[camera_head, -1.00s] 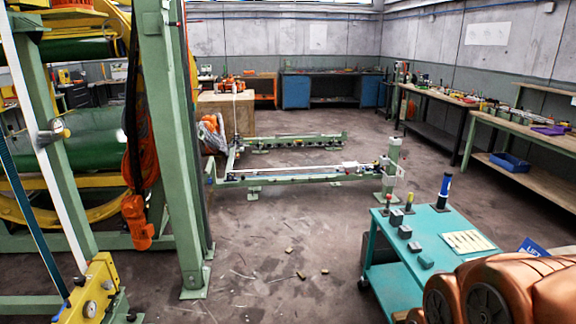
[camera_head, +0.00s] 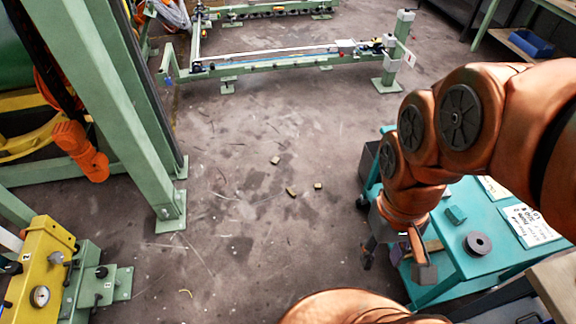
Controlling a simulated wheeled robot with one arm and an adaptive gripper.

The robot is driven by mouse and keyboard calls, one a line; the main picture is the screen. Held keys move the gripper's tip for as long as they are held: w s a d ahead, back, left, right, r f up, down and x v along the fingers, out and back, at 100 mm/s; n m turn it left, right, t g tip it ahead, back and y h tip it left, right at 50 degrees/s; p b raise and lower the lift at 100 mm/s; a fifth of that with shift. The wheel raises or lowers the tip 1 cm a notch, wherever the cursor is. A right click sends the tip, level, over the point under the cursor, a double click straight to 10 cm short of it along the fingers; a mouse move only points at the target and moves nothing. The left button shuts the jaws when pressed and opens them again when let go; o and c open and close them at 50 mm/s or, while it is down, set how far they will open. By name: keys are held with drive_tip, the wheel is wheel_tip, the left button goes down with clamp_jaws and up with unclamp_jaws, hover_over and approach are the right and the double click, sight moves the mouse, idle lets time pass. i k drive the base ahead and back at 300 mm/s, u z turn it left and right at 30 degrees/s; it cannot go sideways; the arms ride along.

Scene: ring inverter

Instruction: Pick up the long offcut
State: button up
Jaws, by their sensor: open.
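Several small brownish offcuts lie apart on the concrete floor in the middle of the head view. One offcut (camera_head: 291,191) looks slightly longer than the offcut behind it (camera_head: 275,160) and the offcut to its right (camera_head: 318,185). I cannot tell for certain which is the long one. Thin pale strips also lie scattered on the floor. My gripper (camera_head: 396,265) hangs down at the right, beside the teal cart's left side. Its fingers are spread, with nothing seen held in them. It is to the right of the offcuts and nearer to me.
The teal cart (camera_head: 470,255) stands at the right, partly hidden by my arm. A green upright post (camera_head: 166,208) stands on the left, with a yellow unit (camera_head: 42,270) nearer. A low green frame (camera_head: 290,62) crosses behind. The floor around the offcuts is mostly clear.

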sight(289, 190)
drive_tip(key=i, duration=1.25)
drive_tip(key=u, duration=0.2)
